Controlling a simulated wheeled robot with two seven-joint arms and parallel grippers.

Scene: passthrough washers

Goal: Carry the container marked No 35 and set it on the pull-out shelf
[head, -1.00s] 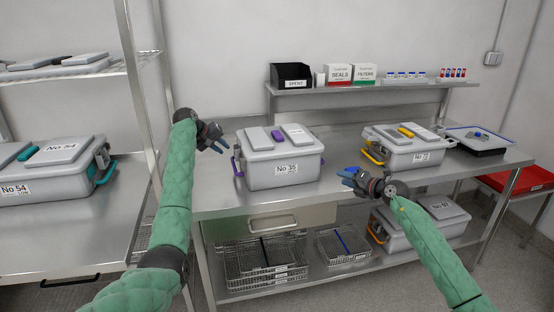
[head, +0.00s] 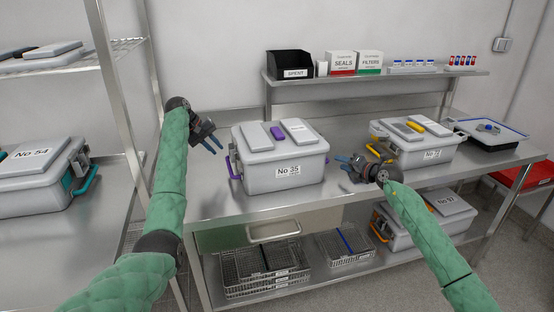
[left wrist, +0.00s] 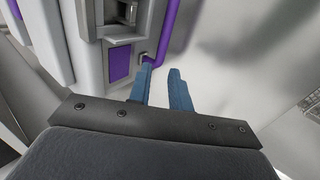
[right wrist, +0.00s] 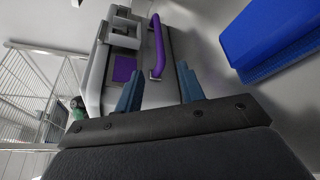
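The container marked No 35 (head: 284,178) is a grey lidded box with purple latches and side handles, standing level on the steel table (head: 215,206). My left gripper (head: 214,142) is open and empty beside its left end, above the left handle. In the left wrist view the purple handle (left wrist: 168,32) lies beyond the fingertips (left wrist: 160,68). My right gripper (head: 343,161) is open and empty near its right end. In the right wrist view a purple handle (right wrist: 158,45) appears ahead, between the fingertips (right wrist: 157,75). A panel with a handle (head: 273,231) under the tabletop may be the pull-out shelf.
Another grey container with yellow latches (head: 418,150) stands to the right, close to my right gripper. Container No 54 (head: 35,178) is on the left rack. A blue object (right wrist: 270,40) is beside my right gripper.

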